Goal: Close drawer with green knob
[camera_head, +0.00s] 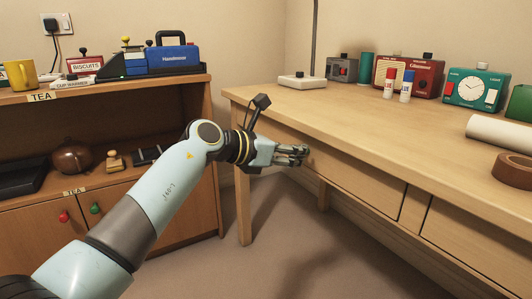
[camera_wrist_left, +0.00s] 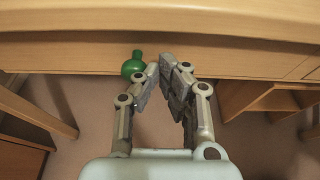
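The green knob (camera_wrist_left: 133,66) sits on the desk drawer front (camera_wrist_left: 75,55) in the left wrist view. In the head view this knob is hidden, and the drawer front (camera_head: 350,180) runs under the desk top. No clear gap shows around the drawer; I cannot tell how far out it stands. My left gripper (camera_head: 303,152) is at the drawer front's left part. In the wrist view its fingertips (camera_wrist_left: 162,65) are close together, empty, just right of the knob. I cannot tell whether they touch the drawer. My right gripper is not in view.
The desk top (camera_head: 400,122) overhangs the drawers. A second drawer front (camera_head: 470,240) is at the right. A cabinet (camera_head: 140,207) at the left has a red knob (camera_head: 63,216) and another green knob (camera_head: 95,208) on its doors. The floor (camera_head: 270,230) below the gripper is clear.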

